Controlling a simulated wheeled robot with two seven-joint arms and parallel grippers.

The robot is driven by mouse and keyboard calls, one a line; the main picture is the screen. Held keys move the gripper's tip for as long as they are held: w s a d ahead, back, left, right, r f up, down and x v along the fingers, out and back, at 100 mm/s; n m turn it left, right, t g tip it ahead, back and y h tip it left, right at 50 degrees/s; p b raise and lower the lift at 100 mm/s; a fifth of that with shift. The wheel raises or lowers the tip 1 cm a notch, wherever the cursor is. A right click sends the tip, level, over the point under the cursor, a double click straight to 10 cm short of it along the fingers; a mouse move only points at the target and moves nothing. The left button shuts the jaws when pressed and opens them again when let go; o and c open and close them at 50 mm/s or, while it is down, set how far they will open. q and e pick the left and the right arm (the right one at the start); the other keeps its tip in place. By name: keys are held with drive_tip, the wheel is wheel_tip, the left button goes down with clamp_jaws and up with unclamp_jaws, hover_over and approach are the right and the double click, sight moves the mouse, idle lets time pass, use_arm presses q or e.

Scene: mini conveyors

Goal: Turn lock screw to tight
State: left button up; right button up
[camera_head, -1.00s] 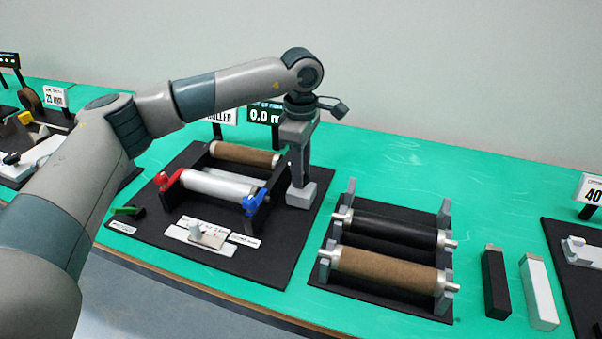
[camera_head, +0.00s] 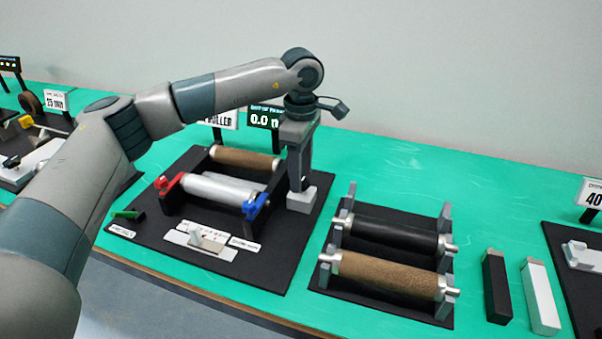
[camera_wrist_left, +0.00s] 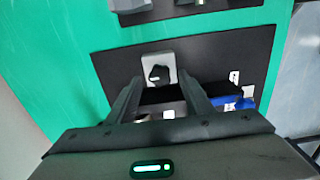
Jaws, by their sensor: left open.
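A black knob that looks like the lock screw (camera_wrist_left: 159,74) sits on a light grey block in the left wrist view. In the head view the grey block (camera_head: 302,198) stands at the right rear of the black roller station, and the knob cannot be made out there. My left gripper (camera_wrist_left: 163,88) is open, its two dark fingers pointing toward the block, one on each side of the knob in the picture. Whether they touch it I cannot tell. In the head view my left gripper hangs pointing down over the block. My right gripper is not in view.
The roller station has a red lever (camera_head: 168,183), a blue lever (camera_head: 257,204) and rollers (camera_head: 222,190) left of my gripper. A rack with a black roller (camera_head: 395,230) and a brown roller (camera_head: 388,272) stands to the right. Green table (camera_head: 420,165) is clear behind it.

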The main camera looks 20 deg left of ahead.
use_arm(q)
wheel_tip(320, 180, up, 17)
drive_tip(key=b, duration=0.1)
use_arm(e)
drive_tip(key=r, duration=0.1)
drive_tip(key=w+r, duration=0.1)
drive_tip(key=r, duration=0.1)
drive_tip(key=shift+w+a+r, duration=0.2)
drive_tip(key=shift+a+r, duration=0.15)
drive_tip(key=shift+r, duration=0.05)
use_arm(q)
drive_tip(key=shift+f, duration=0.1)
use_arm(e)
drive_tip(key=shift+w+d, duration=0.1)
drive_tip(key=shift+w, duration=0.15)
